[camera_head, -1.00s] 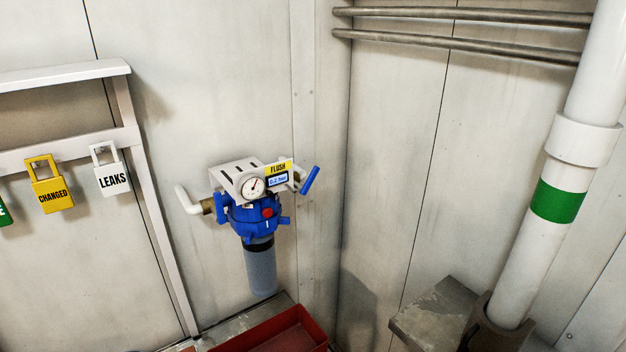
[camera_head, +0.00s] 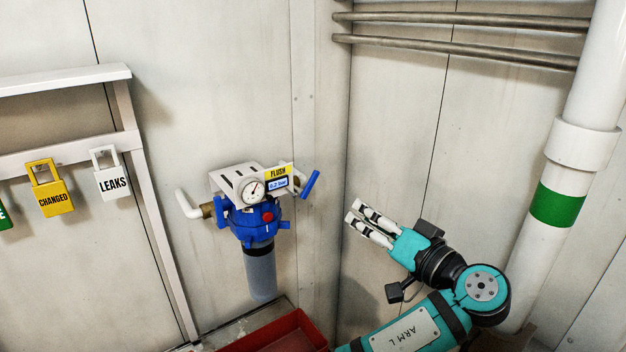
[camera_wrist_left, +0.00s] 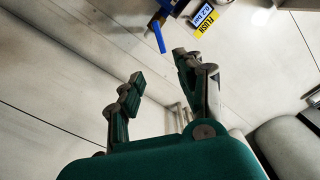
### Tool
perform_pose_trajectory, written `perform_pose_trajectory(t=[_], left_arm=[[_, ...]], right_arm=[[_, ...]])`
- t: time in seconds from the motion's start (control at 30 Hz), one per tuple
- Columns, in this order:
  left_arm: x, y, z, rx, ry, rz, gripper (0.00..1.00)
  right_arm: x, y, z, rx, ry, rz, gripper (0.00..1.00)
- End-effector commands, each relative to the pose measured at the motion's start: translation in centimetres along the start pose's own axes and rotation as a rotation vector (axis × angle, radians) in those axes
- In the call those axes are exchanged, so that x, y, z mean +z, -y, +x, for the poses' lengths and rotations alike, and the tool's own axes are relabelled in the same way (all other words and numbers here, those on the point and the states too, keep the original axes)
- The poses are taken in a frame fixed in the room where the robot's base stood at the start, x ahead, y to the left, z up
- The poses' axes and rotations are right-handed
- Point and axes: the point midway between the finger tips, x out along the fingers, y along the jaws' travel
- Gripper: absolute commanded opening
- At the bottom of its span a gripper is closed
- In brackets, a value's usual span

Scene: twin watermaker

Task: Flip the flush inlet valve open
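The flush inlet valve's blue lever (camera_head: 310,184) sticks up at a slant on the right side of the blue filter unit (camera_head: 252,222), beside the yellow FLUSH label (camera_head: 278,172). A round gauge (camera_head: 253,190) and a small blue display sit beside the label. My left gripper (camera_head: 350,211) is right of the lever and slightly lower, pointing toward it, apart from it and empty. In the left wrist view, the lever (camera_wrist_left: 158,36) shows beyond the spread fingertips (camera_wrist_left: 158,68), with the FLUSH label (camera_wrist_left: 207,22) to its right. My right gripper is not in view.
A red tray (camera_head: 277,337) lies below the filter. A white pipe (camera_head: 188,203) joins the filter's left side. A thick white pipe (camera_head: 575,155) with a green band stands at right. Padlocks (camera_head: 112,182) hang on a rack at left. The wall around the lever looks clear.

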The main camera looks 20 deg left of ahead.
Motion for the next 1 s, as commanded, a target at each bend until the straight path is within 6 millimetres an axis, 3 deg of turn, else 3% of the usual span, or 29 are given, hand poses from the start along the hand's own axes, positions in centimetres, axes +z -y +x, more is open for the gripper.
perform_pose_trajectory(t=[0.17,0.8,1.0], left_arm=[[-0.4,0.3,1.6,-0.014,-0.006,-0.001,0.37],[-0.5,0.5,14.8,-0.011,-0.003,-0.001,0.37],[-0.3,0.3,16.9,-0.008,-0.004,0.000,0.37]], right_arm=[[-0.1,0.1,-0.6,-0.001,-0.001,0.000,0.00],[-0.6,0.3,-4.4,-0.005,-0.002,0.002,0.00],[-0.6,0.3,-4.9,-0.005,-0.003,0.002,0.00]])
